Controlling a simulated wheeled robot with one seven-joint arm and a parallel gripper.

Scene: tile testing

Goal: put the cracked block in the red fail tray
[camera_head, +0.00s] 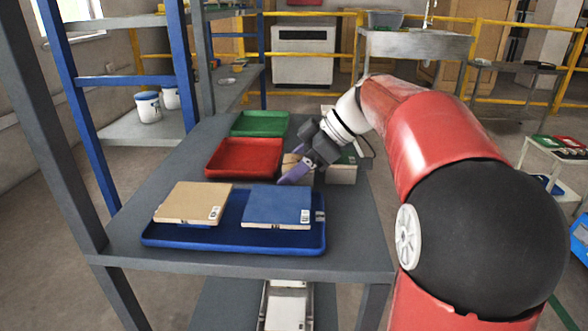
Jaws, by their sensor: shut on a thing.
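The red tray (240,158) lies on the grey table, left of my gripper, and looks empty. My gripper (296,172), with purple fingers, reaches in from the right and is just off the red tray's right edge. It is shut on a tan block (289,160), mostly hidden behind the fingers. I cannot see a crack on it, nor tell whether it touches the table. On the blue tray (160,238) in front lie a tan tile (190,201) and a blue tile (276,206), each with a small label.
A green tray (260,124) lies behind the red one. A pale box (342,172) with a green top stands right of my gripper. Grey posts and a blue frame (70,90) rise at the table's left. Bare table shows at the front right.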

